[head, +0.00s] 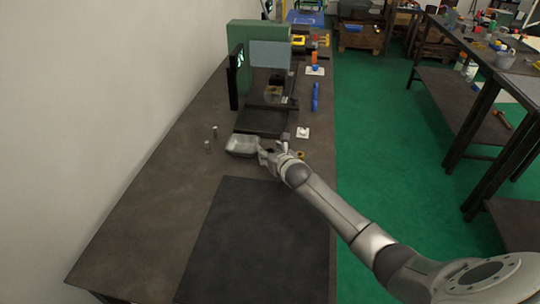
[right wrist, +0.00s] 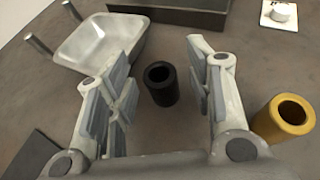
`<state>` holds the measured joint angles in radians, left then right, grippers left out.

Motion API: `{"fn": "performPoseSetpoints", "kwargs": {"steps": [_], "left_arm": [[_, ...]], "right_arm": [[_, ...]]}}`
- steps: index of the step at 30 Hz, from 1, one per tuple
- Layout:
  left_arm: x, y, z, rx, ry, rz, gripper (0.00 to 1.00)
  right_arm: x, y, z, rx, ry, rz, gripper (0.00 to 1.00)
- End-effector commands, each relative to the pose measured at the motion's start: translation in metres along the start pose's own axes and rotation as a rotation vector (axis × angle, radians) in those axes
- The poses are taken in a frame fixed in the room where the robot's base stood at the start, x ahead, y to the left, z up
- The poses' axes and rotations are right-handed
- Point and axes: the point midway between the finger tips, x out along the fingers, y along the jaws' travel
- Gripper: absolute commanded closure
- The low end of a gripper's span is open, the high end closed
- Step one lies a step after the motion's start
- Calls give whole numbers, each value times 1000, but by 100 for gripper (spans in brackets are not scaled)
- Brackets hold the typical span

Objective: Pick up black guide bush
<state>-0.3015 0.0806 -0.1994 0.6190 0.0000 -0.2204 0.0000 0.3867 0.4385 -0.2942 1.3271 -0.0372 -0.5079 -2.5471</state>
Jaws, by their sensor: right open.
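The black guide bush (right wrist: 161,84) stands upright on the table in the right wrist view. It is a short black cylinder with an open bore. My right gripper (right wrist: 155,75) is open, with one finger on each side of the bush and a gap to both. In the head view my right gripper (head: 272,156) is low over the table, just right of the metal tray, and hides the bush there. My left gripper is not in view.
A shallow metal tray (right wrist: 98,40) lies left of the gripper, with two grey pins (right wrist: 38,42) beyond it. A yellow bush (right wrist: 284,118) stands close on the right. A dark machine base (head: 262,122) stands behind. A black mat (head: 260,235) covers the near table.

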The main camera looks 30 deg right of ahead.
Motion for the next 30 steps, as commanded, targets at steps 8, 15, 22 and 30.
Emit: {"fn": "performPoseSetpoints", "kwargs": {"steps": [8,15,22,30], "left_arm": [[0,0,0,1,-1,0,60],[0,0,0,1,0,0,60],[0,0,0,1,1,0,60],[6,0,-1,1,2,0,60]], "right_arm": [[0,0,0,0,0,0,80],[0,0,1,0,-2,1,100],[-1,0,2,0,-3,1,100],[-8,-1,21,-4,-7,1,100]]}}
